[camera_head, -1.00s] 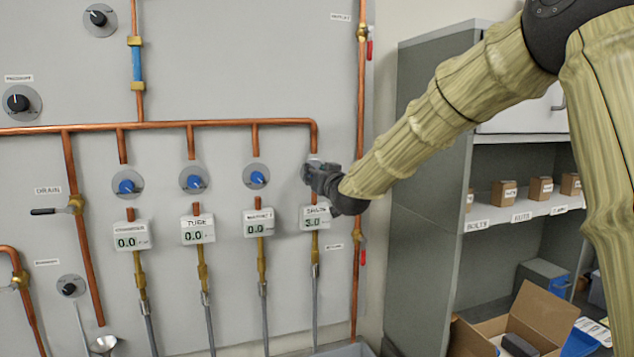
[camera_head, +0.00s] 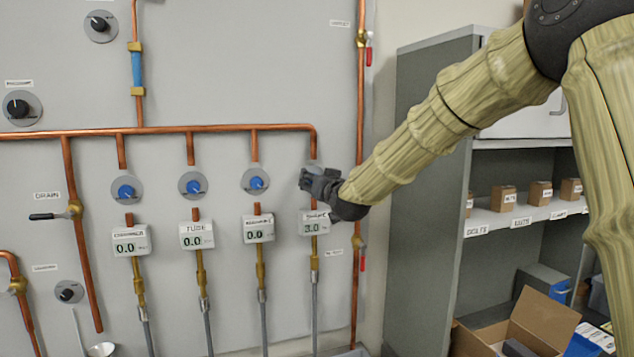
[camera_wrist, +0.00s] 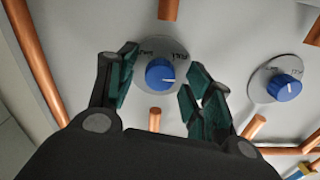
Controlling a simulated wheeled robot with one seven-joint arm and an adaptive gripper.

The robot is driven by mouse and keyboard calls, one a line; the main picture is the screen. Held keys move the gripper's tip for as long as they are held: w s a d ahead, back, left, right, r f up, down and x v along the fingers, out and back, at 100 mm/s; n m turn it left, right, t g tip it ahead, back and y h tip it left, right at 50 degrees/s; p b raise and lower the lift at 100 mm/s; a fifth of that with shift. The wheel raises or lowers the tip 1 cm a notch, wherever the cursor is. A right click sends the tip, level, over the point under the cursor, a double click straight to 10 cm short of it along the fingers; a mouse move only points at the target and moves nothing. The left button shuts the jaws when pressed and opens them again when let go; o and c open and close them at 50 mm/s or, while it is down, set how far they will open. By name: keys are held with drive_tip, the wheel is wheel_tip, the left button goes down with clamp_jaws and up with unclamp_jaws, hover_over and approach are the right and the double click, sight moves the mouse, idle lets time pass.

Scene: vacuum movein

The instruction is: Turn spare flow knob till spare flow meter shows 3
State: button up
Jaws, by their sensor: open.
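The spare flow knob is blue on a grey round dial and shows in the wrist view (camera_wrist: 160,74). In the head view it is hidden behind my gripper (camera_head: 306,181). In the wrist view my gripper (camera_wrist: 163,64) is open, with one dark green finger on each side of the knob and gaps between them and it. The spare flow meter (camera_head: 314,222) is a white box below the gripper at the right end of the row.
Three more blue knobs (camera_head: 256,181) stand to the left above meters (camera_head: 258,229) that read 0.0. A copper pipe (camera_head: 361,100) runs vertically just right of my gripper. A grey shelf unit (camera_head: 428,200) with small boxes stands further right.

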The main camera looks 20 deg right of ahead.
drive_tip(key=s, duration=1.2)
drive_tip(key=shift+d, duration=0.3)
wheel_tip(320, 180, down, 25)
drive_tip(key=s+a+g+b, duration=0.1)
drive_tip(key=a+g, duration=0.1)
drive_tip(key=g, duration=0.2)
drive_tip(key=s+a+f+g+b, duration=0.15)
drive_tip(key=s+f, duration=0.25)
drive_tip(key=f, duration=0.5)
drive_tip(key=s+f+g, duration=0.2)
drive_tip(key=s+f, duration=0.2)
drive_tip(key=f, duration=0.4)
drive_tip(key=s+f+g, duration=0.1)
drive_tip(key=s+f, duration=0.3)
drive_tip(key=f, duration=0.5)
drive_tip(key=s+a+f+n+g+b, duration=0.15)
drive_tip(key=s+f+g, duration=0.35)
drive_tip(key=s+f, duration=1.35)
drive_tip(key=s+f+g, duration=0.2)
drive_tip(key=s+f, duration=0.2)
drive_tip(key=s, duration=0.6)
drive_tip(key=s+f+g+b, duration=0.1)
drive_tip(key=s+f, duration=0.4)
drive_tip(key=s, duration=0.5)
drive_tip(key=shift+f+g+h, duration=0.2)
drive_tip(key=shift+g+h, duration=0.1)
drive_tip(key=shift+g, duration=0.45)
drive_tip(key=shift+d, duration=0.1)
